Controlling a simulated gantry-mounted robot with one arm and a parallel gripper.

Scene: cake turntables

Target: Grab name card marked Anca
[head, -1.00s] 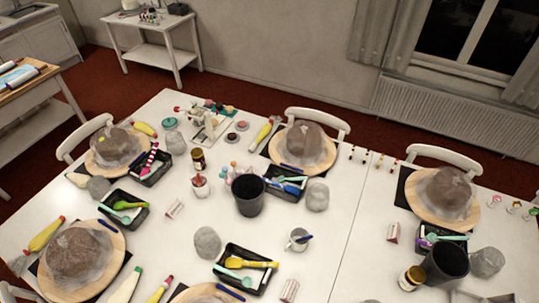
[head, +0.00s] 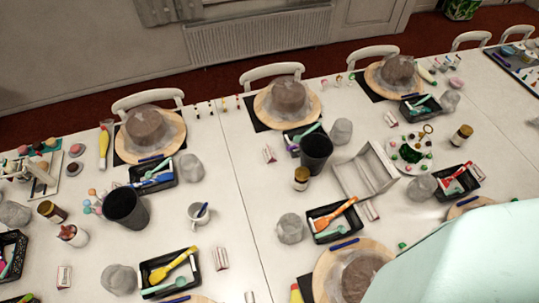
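Several small white name cards with red markings stand by the places on the long white table. One card (head: 268,154) is left of the black bin, another card (head: 220,258) is right of a front tray, and a third card (head: 390,118) is near the back right. More cards show by the right trays (head: 369,210) and at the lower left (head: 64,277). The writing is too small to read, so I cannot tell which is marked Anca. A pale mint part of my arm covers the lower right corner. My gripper is not in view.
Cakes on round boards, such as one cake (head: 149,128), sit around the table (head: 222,185). Black bins (head: 316,150), tool trays (head: 171,273), grey lumps, jars and a white open box (head: 364,172) crowd the middle. Chairs line the back edge.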

